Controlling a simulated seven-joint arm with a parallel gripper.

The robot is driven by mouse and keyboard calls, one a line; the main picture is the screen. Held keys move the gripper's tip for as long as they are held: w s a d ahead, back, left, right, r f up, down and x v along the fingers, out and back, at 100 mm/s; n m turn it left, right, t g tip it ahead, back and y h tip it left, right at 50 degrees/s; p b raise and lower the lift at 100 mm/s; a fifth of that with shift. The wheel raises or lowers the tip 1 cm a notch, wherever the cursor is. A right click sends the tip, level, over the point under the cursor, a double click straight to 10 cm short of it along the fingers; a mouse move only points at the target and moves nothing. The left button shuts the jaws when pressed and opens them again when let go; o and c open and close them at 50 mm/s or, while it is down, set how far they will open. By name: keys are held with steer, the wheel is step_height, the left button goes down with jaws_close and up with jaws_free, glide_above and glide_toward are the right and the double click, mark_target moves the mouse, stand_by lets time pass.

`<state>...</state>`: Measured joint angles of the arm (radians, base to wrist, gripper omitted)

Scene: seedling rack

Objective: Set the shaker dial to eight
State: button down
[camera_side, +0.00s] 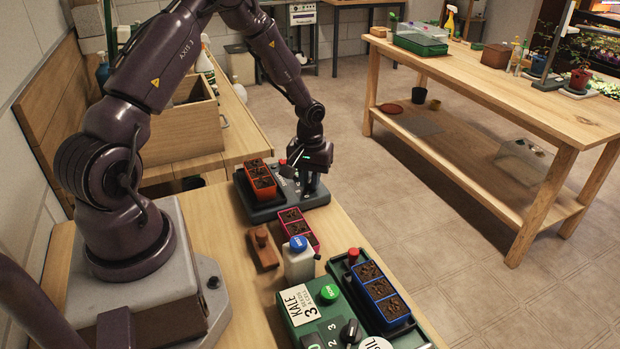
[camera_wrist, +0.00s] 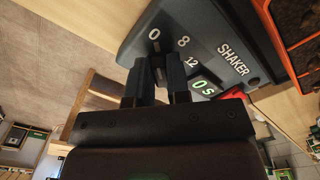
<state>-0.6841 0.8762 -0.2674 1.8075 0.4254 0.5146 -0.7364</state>
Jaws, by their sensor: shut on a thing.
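The shaker (camera_side: 290,204) is a dark grey box on the wooden bench, with an orange-red tray of soil cells (camera_side: 260,181) on its left part. In the wrist view the shaker panel (camera_wrist: 208,30) shows the marks 0, 8 and 12 and the word SHAKER. Its small display (camera_wrist: 204,87) reads 0 s. My gripper (camera_wrist: 160,66) is shut on the shaker dial (camera_wrist: 158,62), just below the 0 and 8 marks. The fingers hide most of the dial, and I cannot tell exactly where it points. In the side view my gripper (camera_side: 312,188) is over the shaker's right part.
A pink-red soil tray (camera_side: 299,228), a brown wooden block (camera_side: 264,249) and a white bottle with a blue cap (camera_side: 299,262) stand in front of the shaker. A green seeder station (camera_side: 310,308) with a blue soil tray (camera_side: 380,291) is nearer. A wooden crate (camera_side: 190,130) stands behind.

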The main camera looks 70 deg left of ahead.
steer(key=shift+m, duration=0.3)
steer(key=m, duration=0.4)
steer(key=shift+s+a+m, duration=0.1)
steer(key=shift+m, duration=0.2)
steer(key=shift+a+m, duration=0.15)
steer(key=shift+m, duration=2.15)
steer(key=c, duration=1.1)
jaws_free()
steer(key=shift+r, duration=0.15)
